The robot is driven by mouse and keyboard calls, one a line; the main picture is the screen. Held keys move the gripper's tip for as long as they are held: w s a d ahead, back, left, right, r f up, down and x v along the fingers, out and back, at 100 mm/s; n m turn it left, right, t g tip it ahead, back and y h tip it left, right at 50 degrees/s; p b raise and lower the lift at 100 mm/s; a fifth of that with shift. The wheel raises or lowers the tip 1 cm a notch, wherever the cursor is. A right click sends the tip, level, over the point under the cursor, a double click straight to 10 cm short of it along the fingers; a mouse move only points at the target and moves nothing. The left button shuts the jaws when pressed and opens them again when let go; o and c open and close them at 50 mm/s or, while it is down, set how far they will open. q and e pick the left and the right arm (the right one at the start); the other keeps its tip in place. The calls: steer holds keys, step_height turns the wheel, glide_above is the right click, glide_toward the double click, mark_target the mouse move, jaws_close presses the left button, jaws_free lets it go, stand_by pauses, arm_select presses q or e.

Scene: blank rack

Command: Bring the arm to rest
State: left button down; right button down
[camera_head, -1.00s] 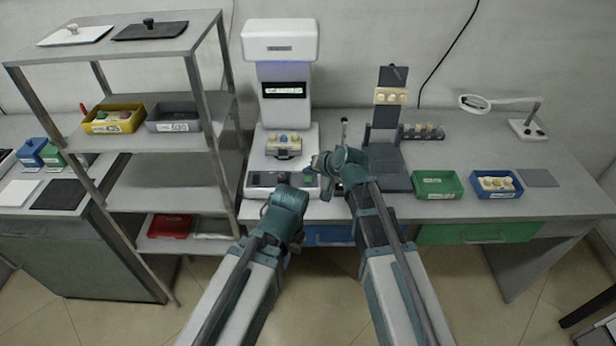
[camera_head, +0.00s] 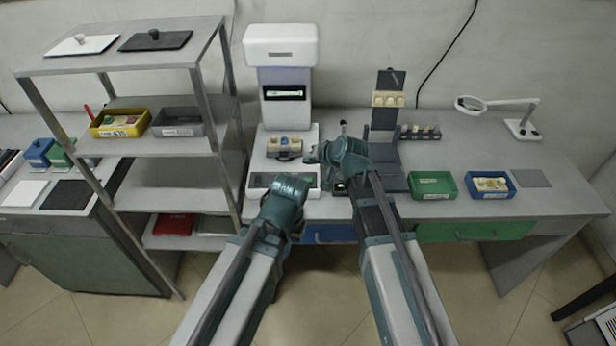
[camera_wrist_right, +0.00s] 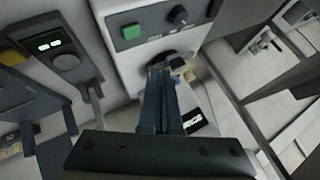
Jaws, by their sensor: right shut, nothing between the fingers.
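My right gripper (camera_head: 314,154) is in front of the white bench instrument (camera_head: 281,50), at the right side of its base. In the right wrist view its two dark fingers (camera_wrist_right: 160,98) lie together, with nothing between them.
A holder with several small pieces (camera_head: 285,150) sits on the instrument. A dark stand (camera_head: 384,125), a green bin (camera_head: 434,186) and a blue bin (camera_head: 490,196) are to the right. A metal shelf rack (camera_head: 226,130) stands left. Bench space right of the blue bin is mostly clear.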

stand_by(0.5)
steer(key=s+d+f+n+g+h, duration=0.2)
steer(key=s, duration=0.6)
steer(key=s+d+f+n+g+h, duration=0.1)
steer(key=s+f+g+h, duration=0.1)
steer(key=s, duration=0.7)
steer(key=s+d+f+n+g+h, duration=0.2)
steer(key=s+g, duration=0.1)
steer(key=s, duration=0.5)
steer(key=shift+s+d+f+n+g+h, duration=0.3)
steer(key=shift+s+g+h, duration=0.05)
steer(key=shift+g+h, duration=0.05)
